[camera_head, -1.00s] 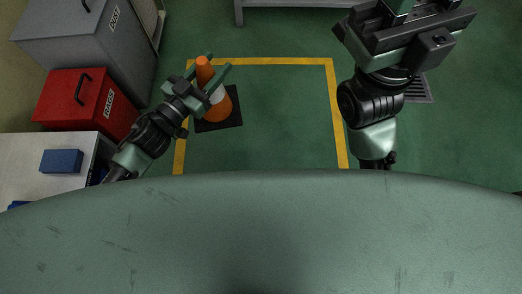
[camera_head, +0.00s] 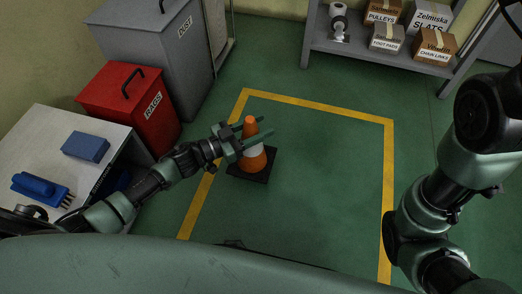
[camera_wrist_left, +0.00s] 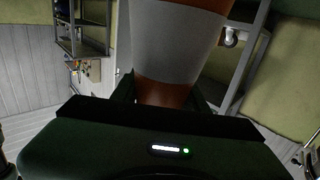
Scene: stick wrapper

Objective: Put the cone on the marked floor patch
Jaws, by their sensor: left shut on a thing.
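The orange cone (camera_head: 258,161) with a white band and a dark square base is in the head view. My left gripper (camera_head: 258,128) is shut on its upper part, with a finger on each side. The cone's orange and white body (camera_wrist_left: 178,45) fills the upper middle of the left wrist view. The marked floor patch (camera_head: 325,190) is green floor framed by yellow tape. The cone's base is inside the frame near its left tape line; I cannot tell whether it touches the floor. My right arm shows at the right, its gripper out of view.
A red RAGS bin (camera_head: 128,101) and a grey DUST bin (camera_head: 160,50) stand left of the patch. A table (camera_head: 40,142) with blue items is at the left. A shelf (camera_head: 385,58) with boxes stands at the back. The patch's middle and right are clear.

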